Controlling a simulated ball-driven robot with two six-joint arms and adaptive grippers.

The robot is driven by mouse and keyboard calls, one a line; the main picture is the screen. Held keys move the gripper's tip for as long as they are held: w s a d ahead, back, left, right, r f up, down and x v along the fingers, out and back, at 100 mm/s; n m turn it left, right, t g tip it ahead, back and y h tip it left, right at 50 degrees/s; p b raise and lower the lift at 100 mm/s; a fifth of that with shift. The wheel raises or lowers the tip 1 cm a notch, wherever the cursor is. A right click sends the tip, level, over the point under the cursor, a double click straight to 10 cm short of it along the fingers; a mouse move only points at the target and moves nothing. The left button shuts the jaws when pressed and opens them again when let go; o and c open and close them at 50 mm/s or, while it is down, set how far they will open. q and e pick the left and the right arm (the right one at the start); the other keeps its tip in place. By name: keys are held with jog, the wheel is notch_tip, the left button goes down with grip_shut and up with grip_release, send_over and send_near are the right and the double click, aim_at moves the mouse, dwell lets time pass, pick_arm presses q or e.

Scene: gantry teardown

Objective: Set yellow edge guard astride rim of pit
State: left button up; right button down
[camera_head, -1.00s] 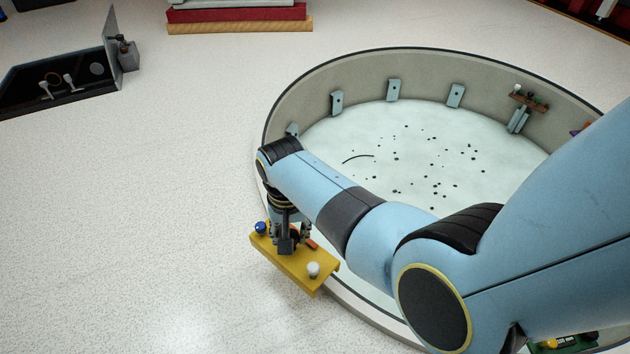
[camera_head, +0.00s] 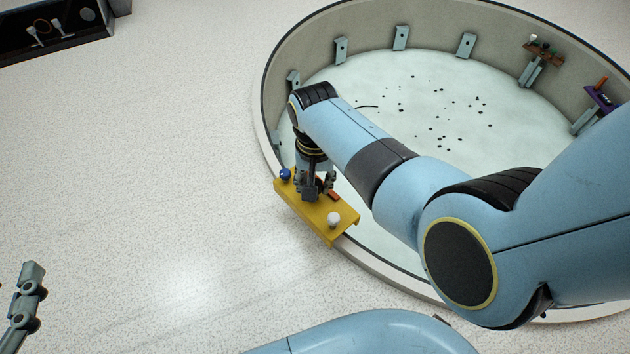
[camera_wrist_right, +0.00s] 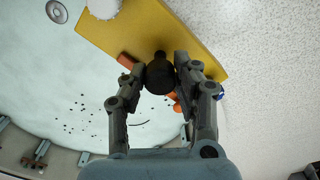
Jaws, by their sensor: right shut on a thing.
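The yellow edge guard (camera_head: 308,214) is a flat yellow piece with a blue knob, a white knob and a dark knob on top. It lies over the near-left rim (camera_head: 268,158) of the round pit (camera_head: 420,110). Whether it is seated on the rim or held just above it I cannot tell. My right gripper (camera_head: 312,190) points down and is shut on the guard's dark middle knob. The right wrist view shows this knob (camera_wrist_right: 160,76) between the fingers and the yellow plate (camera_wrist_right: 150,30) beyond. My left gripper (camera_head: 22,310) shows only partly at the lower left edge, away from the guard.
Several grey brackets (camera_head: 401,38) line the pit's inner wall. Small shelves with items (camera_head: 543,52) hang at the right of the wall. Dark specks lie on the pale pit floor. A black open case (camera_head: 50,30) stands at the upper left. The speckled floor between is clear.

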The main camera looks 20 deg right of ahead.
jog(key=shift+f+b, duration=0.5)
pick_arm(q)
jog(key=w+r+t+h, duration=0.1)
jog(key=w+r+t, duration=0.1)
jog(key=r, duration=0.4)
jog(key=w+d+r+m+t, duration=0.1)
jog(key=w+r+t, duration=0.1)
jog(key=r, duration=0.4)
jog(key=shift+w+d+t+h+b, duration=0.15)
jog(key=shift+w+t+h+b, duration=0.25)
jog(key=shift+t, duration=0.4)
pick_arm(e)
jog(key=shift+w+f, duration=0.1)
jog(key=shift+f, duration=0.25)
pick_arm(q)
jog(key=shift+s+f, duration=0.1)
pick_arm(e)
jog(key=shift+f+b, duration=1.45)
jog(key=shift+f, duration=1)
pick_arm(q)
jog(key=shift+g, duration=0.4)
notch_tip(320, 180, down, 4)
jog(key=shift+s+f, duration=0.1)
jog(key=shift+s, duration=0.05)
jog(key=shift+f, duration=0.1)
pick_arm(e)
jog(key=shift+f, duration=0.35)
jog(key=c, duration=1.1)
grip_release()
jog(key=shift+o, duration=0.9)
